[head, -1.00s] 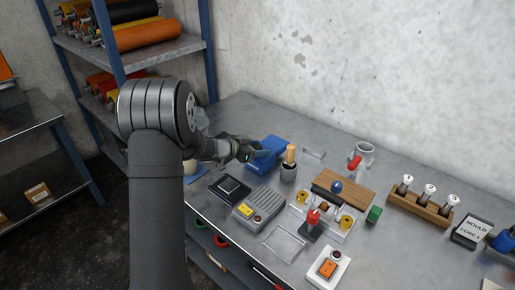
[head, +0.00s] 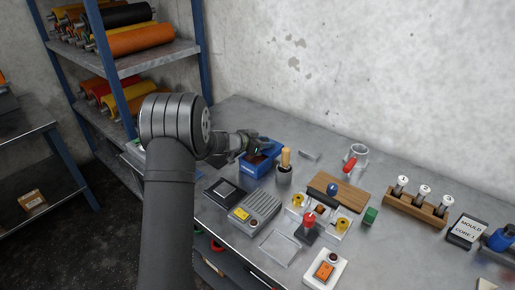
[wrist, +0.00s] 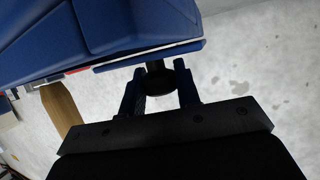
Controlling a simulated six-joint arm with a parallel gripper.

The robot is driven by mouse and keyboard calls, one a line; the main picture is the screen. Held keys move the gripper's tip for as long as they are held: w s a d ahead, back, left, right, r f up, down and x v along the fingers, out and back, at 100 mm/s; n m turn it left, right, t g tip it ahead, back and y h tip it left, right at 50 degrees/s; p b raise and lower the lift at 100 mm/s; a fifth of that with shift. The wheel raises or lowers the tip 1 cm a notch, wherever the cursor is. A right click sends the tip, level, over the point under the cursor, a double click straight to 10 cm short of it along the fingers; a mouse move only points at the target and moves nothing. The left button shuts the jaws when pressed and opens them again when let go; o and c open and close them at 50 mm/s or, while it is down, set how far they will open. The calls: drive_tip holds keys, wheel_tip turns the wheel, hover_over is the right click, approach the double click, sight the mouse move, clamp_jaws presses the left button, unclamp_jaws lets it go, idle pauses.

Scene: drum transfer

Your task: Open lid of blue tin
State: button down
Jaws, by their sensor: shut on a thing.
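The blue tin (head: 259,170) stands on the bench behind the grey keypad device. The lid (wrist: 150,54) shows there as a thin blue plate, tilted away from the tin. My gripper (wrist: 160,86) is shut on a dark round knob (wrist: 156,78) on the lid. In the head view my gripper (head: 258,147) is over the tin's back left side and hides part of the lid.
A pot with a wooden-handled tool (head: 285,172) stands close to the tin's right. The grey keypad device (head: 254,209) and a black square tray (head: 222,191) are in front. A wooden board (head: 342,191) lies further right. The wall is behind the bench.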

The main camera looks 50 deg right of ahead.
drive_tip(key=shift+d, duration=0.3)
drive_tip(key=c, duration=1.1)
unclamp_jaws()
drive_tip(key=shift+o, duration=0.2)
drive_tip(key=v, duration=1.7)
drive_tip(key=shift+a, duration=0.2)
drive_tip(key=x, duration=1.7)
drive_tip(key=shift+d, duration=0.2)
